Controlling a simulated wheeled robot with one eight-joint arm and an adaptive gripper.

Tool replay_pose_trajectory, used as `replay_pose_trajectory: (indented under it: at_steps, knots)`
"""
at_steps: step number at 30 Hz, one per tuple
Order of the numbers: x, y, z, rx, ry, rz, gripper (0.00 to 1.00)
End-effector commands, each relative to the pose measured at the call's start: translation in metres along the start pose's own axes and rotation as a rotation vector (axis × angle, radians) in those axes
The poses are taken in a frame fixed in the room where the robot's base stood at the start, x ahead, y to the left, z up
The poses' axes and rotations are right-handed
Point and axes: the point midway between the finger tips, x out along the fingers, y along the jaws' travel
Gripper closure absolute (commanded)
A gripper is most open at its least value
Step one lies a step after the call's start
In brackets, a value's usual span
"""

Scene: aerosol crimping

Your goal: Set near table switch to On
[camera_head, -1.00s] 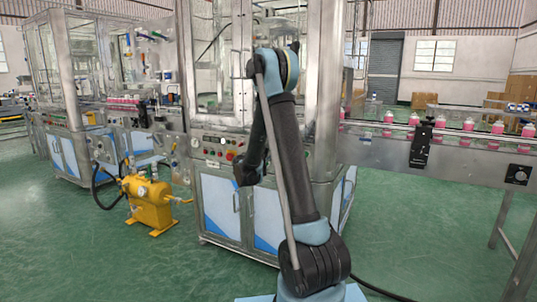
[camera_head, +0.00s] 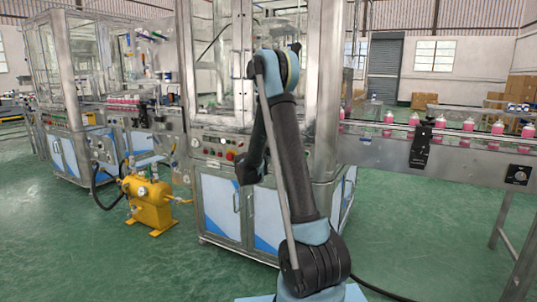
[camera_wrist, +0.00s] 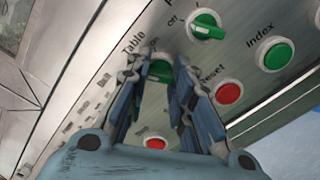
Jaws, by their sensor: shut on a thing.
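The green table switch (camera_wrist: 159,69) is in the wrist view, on a metal control panel next to the printed word "Table". My gripper (camera_wrist: 160,66) reaches the panel, with one finger on each side of this knob, shut on it. The fingers hide the knob's sides and its position marks, so I cannot tell its setting. In the head view, the control panel (camera_head: 210,143) is on the front of the machine cabinet, and my arm hides the gripper's contact with it.
A second green knob (camera_wrist: 206,25) with an "Off" mark is beside the table switch. A red reset button (camera_wrist: 229,93), a green index button (camera_wrist: 274,54) and another red button (camera_wrist: 155,143) are close to my fingers. A yellow tank (camera_head: 150,205) stands left on the floor.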

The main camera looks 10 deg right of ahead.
Motion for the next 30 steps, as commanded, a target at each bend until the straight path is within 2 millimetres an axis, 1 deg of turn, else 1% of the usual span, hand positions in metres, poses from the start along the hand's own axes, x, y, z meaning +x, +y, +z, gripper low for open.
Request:
replay_pose_trajectory:
  at_steps: [5, 11, 30]
  knots:
    - [-0.0009, -0.0027, 0.0007, 0.069, 0.0, -0.005, 1.0]
    - [-0.0012, -0.0034, 0.0008, 0.211, -0.001, -0.006, 1.0]
    - [-0.002, -0.0053, 0.0011, 0.795, -0.004, -0.007, 1.0]
